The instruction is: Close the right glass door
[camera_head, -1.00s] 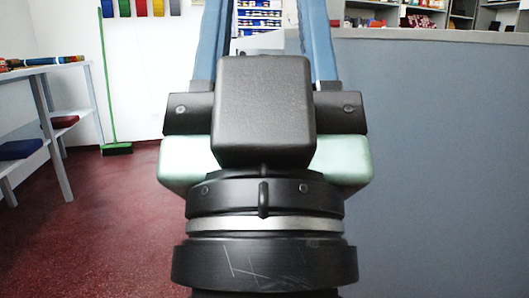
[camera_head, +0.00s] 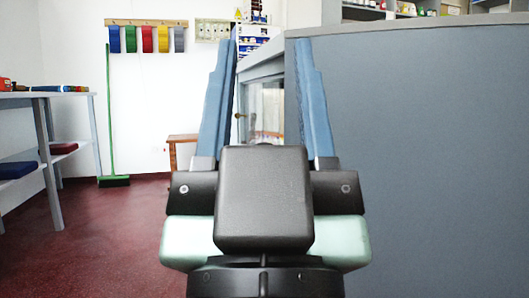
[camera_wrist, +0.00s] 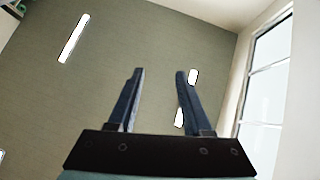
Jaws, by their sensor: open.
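My gripper (camera_head: 266,45) points away from the head camera with its two blue fingers apart and nothing between them. It also shows open in the wrist view (camera_wrist: 159,72), against the ceiling. In the head view, a glass pane in a pale grey frame (camera_head: 268,108) shows between the fingers, farther off, beyond the end of the counter. A small dark knob sits near its left edge. I cannot tell whether this is the right glass door or how far it stands open. My fingers and gripper body hide parts of it. No contact with it is visible.
A large blue-grey counter panel (camera_head: 430,140) fills the right side, close to my gripper. A grey table (camera_head: 45,95) stands at left. A green broom (camera_head: 109,120) leans on the back wall near a small wooden stool (camera_head: 182,140). Red floor (camera_head: 110,235) is open at left.

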